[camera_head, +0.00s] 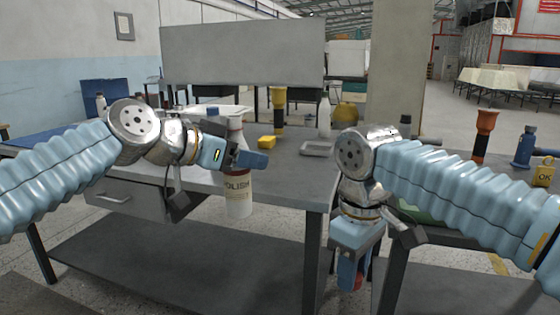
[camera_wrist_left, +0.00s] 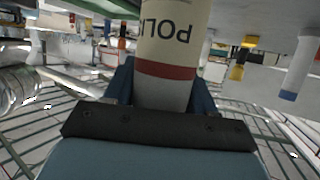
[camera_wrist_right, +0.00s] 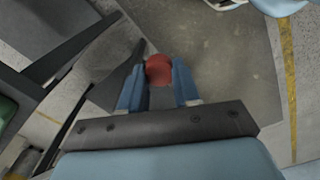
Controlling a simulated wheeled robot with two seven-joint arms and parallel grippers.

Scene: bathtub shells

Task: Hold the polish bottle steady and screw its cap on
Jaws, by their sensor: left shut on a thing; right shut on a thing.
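The white polish bottle (camera_head: 238,200), with a red band and a POLISH label, is upright in front of the workbench's near edge. My left gripper (camera_head: 243,158) is shut around its body. In the left wrist view the bottle (camera_wrist_left: 168,75) stands between the two blue fingers, its label upside down. My right gripper (camera_head: 350,275) points down, to the right of and lower than the bottle, and is shut on a red cap. In the right wrist view the round red cap (camera_wrist_right: 159,68) sits between the fingertips. The cap and bottle are apart.
The grey workbench (camera_head: 290,182) holds a yellow block (camera_head: 266,142), a grey tray (camera_head: 318,148) and a yellow-and-black tool (camera_head: 278,105). A second bench at right carries a red-and-black tool (camera_head: 484,135), a blue bottle (camera_head: 524,147) and a yellow OK tag (camera_head: 545,172). Open floor lies in front.

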